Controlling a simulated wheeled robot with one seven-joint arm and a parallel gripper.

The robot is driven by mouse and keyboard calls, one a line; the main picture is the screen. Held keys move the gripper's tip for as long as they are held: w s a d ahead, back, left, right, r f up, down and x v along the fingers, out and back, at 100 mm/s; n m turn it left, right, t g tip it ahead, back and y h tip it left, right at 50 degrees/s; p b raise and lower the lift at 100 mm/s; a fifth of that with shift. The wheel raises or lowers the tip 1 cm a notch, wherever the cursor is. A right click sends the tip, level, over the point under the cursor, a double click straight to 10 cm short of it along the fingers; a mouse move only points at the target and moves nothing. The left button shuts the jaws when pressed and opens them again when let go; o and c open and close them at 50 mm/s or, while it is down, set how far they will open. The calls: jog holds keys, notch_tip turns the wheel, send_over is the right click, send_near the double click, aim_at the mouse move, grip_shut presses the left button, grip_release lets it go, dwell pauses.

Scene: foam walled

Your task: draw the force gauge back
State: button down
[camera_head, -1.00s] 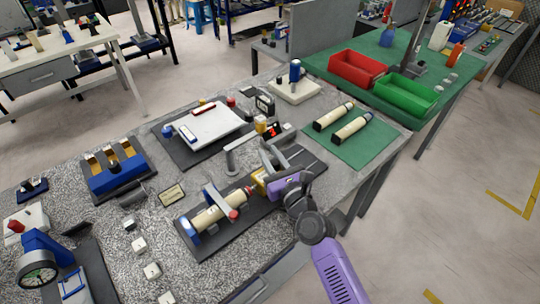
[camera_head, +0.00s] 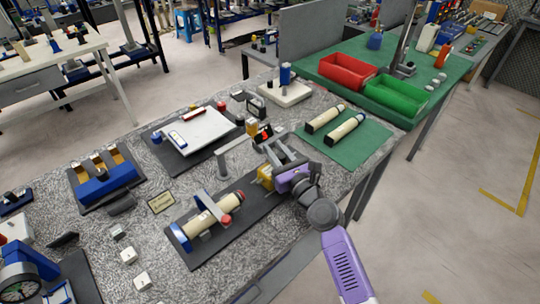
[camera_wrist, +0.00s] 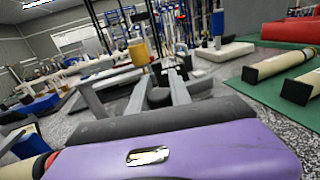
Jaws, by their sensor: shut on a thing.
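The force gauge (camera_head: 265,177), of which a yellow part shows, stands on the dark base plate (camera_head: 232,232), partly hidden by my gripper. My gripper (camera_head: 276,154) is shut on it; the grip itself is mostly hidden. In the wrist view the grey fingers of my gripper (camera_wrist: 135,88) reach forward past its purple body. A cream cylinder (camera_head: 206,220) with a red end lies in a blue-ended fixture on the same plate. A clear gap separates its red end from the yellow part. The cylinder's end also shows at lower left in the wrist view (camera_wrist: 20,170).
A grey post with an arm (camera_head: 222,163) stands just behind the plate. A small red display (camera_head: 262,134) is beyond my fingers. Two cream cylinders (camera_head: 324,118) lie on a green mat (camera_head: 372,142) to the right. A label plate (camera_head: 161,201) lies left of the fixture.

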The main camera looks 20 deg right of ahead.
aim_at(284, 159)
jog(key=c, duration=1.2)
grip_release()
jog(key=shift+d, duration=0.4)
jog(key=shift+a, duration=0.1)
jog(key=shift+s, duration=0.25)
jog(key=s, duration=0.7)
jog(key=shift+s+d, duration=0.1)
jog(key=shift+d, duration=0.1)
